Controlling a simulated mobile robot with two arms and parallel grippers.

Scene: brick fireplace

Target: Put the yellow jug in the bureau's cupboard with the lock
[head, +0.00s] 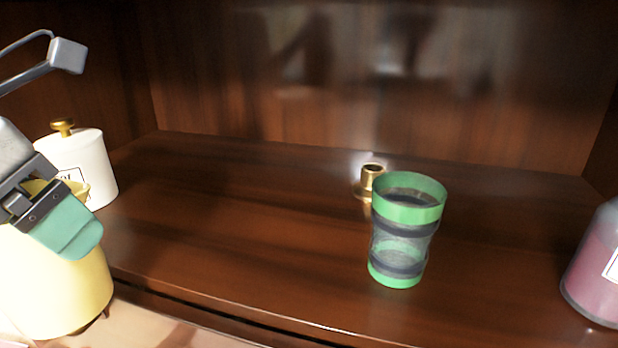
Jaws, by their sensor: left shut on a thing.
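The yellow jug (70,290) is at the lower left of the head view, partly cut off by the left edge. It is in front of the wooden shelf (250,240) of a dark brown compartment. My left gripper (62,222) is shut on the jug near its rim; a teal finger pad lies over the jug's upper side. The other finger is hidden. My right gripper is not in view. No lock shows, so I cannot tell whether this compartment is the cupboard with the lock.
A white canister (88,160) with a gold knob stands behind the jug. A green-banded clear cup (404,245) stands right of centre, with a small brass holder (371,176) behind it. A pink bottle (597,270) is at the right edge. The shelf's left-middle is clear.

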